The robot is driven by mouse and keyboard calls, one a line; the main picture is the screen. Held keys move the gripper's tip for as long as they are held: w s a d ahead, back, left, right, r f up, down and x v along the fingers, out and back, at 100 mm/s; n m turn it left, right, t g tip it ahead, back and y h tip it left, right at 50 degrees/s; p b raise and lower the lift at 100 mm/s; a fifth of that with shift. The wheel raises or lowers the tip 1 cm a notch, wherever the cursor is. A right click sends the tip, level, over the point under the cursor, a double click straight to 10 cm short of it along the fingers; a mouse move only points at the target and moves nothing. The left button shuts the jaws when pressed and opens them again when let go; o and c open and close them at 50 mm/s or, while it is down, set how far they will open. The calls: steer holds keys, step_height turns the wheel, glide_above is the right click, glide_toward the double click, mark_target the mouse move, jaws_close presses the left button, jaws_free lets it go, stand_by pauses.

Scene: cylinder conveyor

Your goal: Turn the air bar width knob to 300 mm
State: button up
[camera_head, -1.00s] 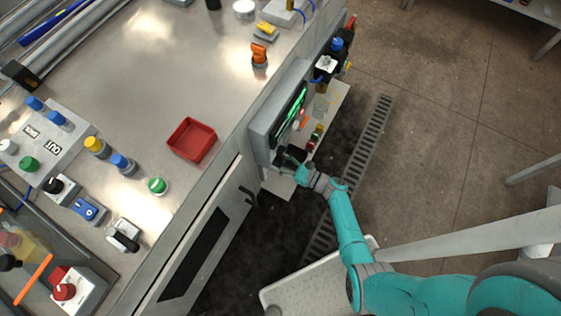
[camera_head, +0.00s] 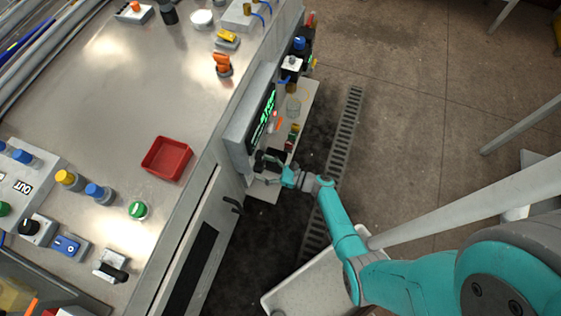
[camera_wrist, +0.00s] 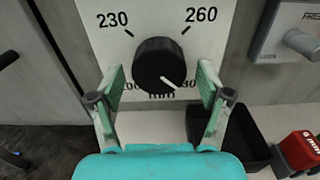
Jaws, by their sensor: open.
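The black air bar width knob (camera_wrist: 160,64) sits on a white panel (camera_wrist: 96,35) in the wrist view. Marks 230 and 260 stand above it. Two lower labels are partly hidden; the right one shows "30" and the left one seems to be 200. The knob's white pointer line points down and to the right, towards the lower right label. My gripper (camera_wrist: 157,100) is open, with one green finger on each side of the knob and a visible gap to it. In the head view my gripper (camera_head: 270,166) is at the cabinet side, and the knob cannot be made out.
A black open bin (camera_wrist: 235,135) and a red box (camera_wrist: 300,150) lie on the ledge below right. A grey unit with a round knob (camera_wrist: 300,42) is at the right. In the head view, a red tray (camera_head: 167,158) and several buttons are on the metal table (camera_head: 150,95).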

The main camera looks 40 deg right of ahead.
steer(key=v, duration=1)
steer(key=shift+s+d, duration=0.2)
steer(key=shift+s, duration=0.15)
steer(key=s+a+f+n+g+h, duration=0.3)
steer(key=s+a+f+n+g, duration=0.3)
steer(key=s+a, duration=0.4)
steer(key=s+r+n+h, duration=0.2)
steer(key=s+n+h, duration=0.35)
steer(key=s, duration=0.45)
steer(key=s+d+r+n+t+h, duration=0.1)
steer(key=s+r+n+t, duration=0.2)
steer(key=r+n, duration=0.5)
steer(key=s+d+r+n+t+h, duration=0.1)
steer(key=r+n, duration=0.8)
steer(key=r, duration=1.9)
steer(key=shift+s+d+r+t, duration=0.35)
steer(key=shift+s+d+t, duration=0.15)
steer(key=shift+s+t, duration=0.55)
